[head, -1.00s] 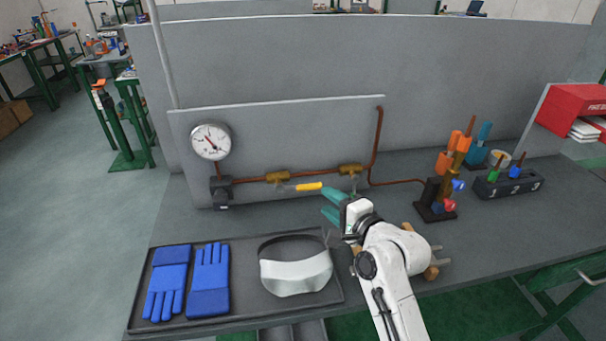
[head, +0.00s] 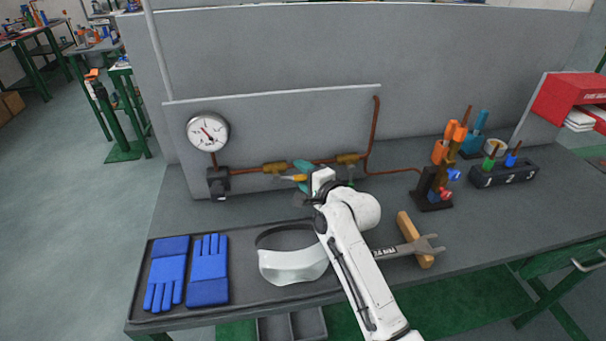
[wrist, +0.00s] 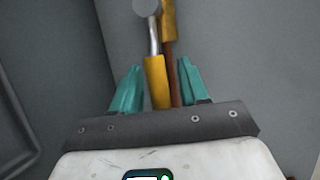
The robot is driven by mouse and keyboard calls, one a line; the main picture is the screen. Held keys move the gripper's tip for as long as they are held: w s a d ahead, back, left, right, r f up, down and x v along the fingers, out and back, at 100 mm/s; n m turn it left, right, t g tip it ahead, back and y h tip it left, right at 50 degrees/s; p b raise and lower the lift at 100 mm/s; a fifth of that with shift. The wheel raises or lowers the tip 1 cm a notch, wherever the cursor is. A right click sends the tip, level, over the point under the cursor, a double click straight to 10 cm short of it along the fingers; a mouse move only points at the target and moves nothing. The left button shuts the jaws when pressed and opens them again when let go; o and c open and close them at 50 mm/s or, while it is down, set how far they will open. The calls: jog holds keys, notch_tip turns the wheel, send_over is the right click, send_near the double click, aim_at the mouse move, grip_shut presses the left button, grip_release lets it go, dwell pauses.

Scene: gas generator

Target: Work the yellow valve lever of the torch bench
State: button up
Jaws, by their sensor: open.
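The yellow valve lever (head: 290,178) sticks out from the left brass valve (head: 274,168) on the bench's upright panel, partly hidden by my gripper in the head view. In the wrist view the lever's yellow grip (wrist: 157,82) lies between my two teal fingers, with its bare metal stem leading up to a round grey end. My gripper (wrist: 160,88) is open, with a visible gap on either side of the grip in that view. In the head view my gripper (head: 303,176) is at the lever, in front of the panel.
A copper pipe (head: 373,135) runs along the panel, past a second brass valve (head: 347,159) and a pressure gauge (head: 207,132). A tray with blue gloves (head: 208,270) and a face shield (head: 292,265) lies in front. A wrench (head: 405,248) and a torch stand (head: 433,195) are to the right.

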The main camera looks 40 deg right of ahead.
grip_shut()
dwell(0.4)
